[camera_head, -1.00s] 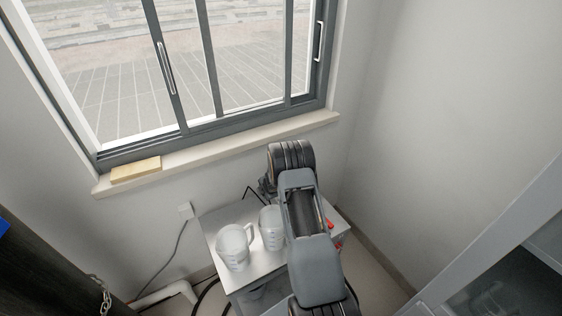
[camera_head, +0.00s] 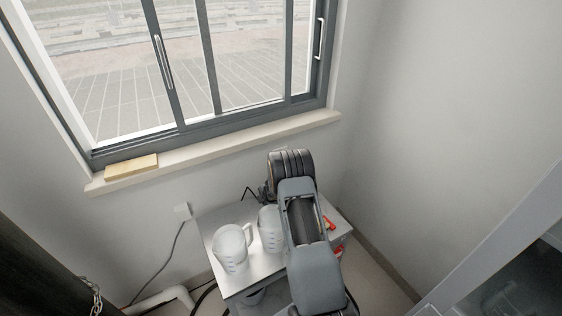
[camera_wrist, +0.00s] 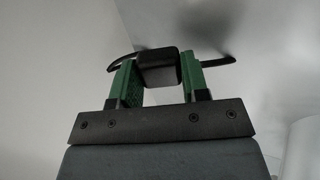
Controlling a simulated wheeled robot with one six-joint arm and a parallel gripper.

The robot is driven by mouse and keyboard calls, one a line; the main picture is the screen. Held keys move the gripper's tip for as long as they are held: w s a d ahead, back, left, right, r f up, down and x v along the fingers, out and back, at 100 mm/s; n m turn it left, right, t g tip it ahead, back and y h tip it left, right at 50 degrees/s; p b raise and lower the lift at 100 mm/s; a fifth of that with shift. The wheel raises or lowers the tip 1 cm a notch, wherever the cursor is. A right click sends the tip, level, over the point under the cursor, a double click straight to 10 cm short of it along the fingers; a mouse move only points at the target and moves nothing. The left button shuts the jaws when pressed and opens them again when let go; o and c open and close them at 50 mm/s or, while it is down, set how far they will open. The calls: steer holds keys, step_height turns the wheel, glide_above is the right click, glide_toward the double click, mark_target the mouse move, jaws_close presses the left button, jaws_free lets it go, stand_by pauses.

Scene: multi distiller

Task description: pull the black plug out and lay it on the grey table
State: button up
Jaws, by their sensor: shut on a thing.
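My gripper (camera_wrist: 158,62) shows in the wrist view with its two green fingers shut on the black plug (camera_wrist: 160,70). The plug is a dark block between the fingertips. A thin black curved piece, perhaps cord, sticks out on each side. Pale wall lies behind, with a dark blurred patch near the plug; no socket can be made out there. In the head view my arm hides the gripper and the plug. A thin bent black line (camera_head: 252,193) shows left of my wrist. The grey table (camera_head: 262,268) stands in the corner below my arm.
A measuring jug (camera_head: 231,249) and a second clear vessel (camera_head: 270,230) stand on the table's left and middle. A red item (camera_head: 329,223) lies at its right. A white wall outlet (camera_head: 182,211) with a cord is left of the table. The window sill (camera_head: 230,146) is above.

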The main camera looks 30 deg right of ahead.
steer(key=shift+f+b, duration=0.5)
steer(key=shift+f, duration=0.25)
steer(key=o, duration=0.9)
steer(key=shift+r, duration=0.1)
steer(key=o, duration=0.3)
steer(key=shift+o, duration=0.4)
steer(key=shift+s+a, duration=0.1)
steer(key=shift+s, duration=0.05)
steer(key=shift+s+f, duration=0.1)
steer(key=shift+f, duration=0.15)
steer(key=shift+r, duration=0.1)
steer(key=s+r+p, duration=0.3)
steer(key=r+p, duration=1)
steer(key=r, duration=0.6)
steer(key=shift+s, duration=0.2)
